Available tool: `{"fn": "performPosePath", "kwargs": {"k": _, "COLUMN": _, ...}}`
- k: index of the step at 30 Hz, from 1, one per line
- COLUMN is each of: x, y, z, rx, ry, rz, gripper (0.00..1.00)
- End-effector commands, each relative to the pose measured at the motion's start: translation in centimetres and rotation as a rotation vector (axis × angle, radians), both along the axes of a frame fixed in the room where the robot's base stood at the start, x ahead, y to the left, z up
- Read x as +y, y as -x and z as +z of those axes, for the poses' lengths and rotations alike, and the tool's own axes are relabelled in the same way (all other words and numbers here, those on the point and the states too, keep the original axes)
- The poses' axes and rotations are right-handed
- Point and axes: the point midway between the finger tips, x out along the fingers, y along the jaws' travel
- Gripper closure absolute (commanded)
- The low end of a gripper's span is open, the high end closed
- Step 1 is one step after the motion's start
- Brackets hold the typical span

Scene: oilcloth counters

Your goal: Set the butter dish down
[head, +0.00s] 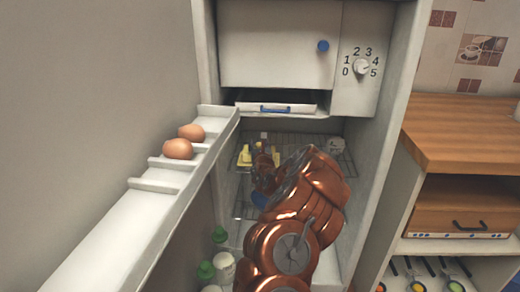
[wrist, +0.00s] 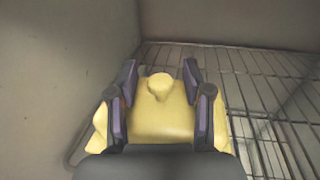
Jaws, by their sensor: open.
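The butter dish is yellow with a round knob on its lid. In the wrist view the butter dish (wrist: 163,122) is between the fingers of my gripper (wrist: 160,82), at the left end of a wire shelf (wrist: 248,82). In the head view bits of the butter dish (head: 245,156) show on both sides of my gripper (head: 263,158), inside the fridge on the wire shelf (head: 305,150). The fingers are open, one on each side of the lid. The dish looks level and seems to rest on the shelf; its underside is hidden.
The open fridge door (head: 130,215) on the left holds eggs (head: 178,149) and green-capped bottles (head: 206,270). The freezer compartment (head: 275,45) is above. The shelf right of the dish is clear in the wrist view.

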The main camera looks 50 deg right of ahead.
Motion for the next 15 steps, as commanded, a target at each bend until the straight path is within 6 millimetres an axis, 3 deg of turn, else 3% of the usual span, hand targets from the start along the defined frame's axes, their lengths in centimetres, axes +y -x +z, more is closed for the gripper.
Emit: {"fn": "performPosePath", "kwargs": {"k": 15, "x": 2.7, "y": 3.4, "z": 0.0, "rx": 0.001, "ry": -0.005, "rz": -0.001, "gripper": 0.50}}
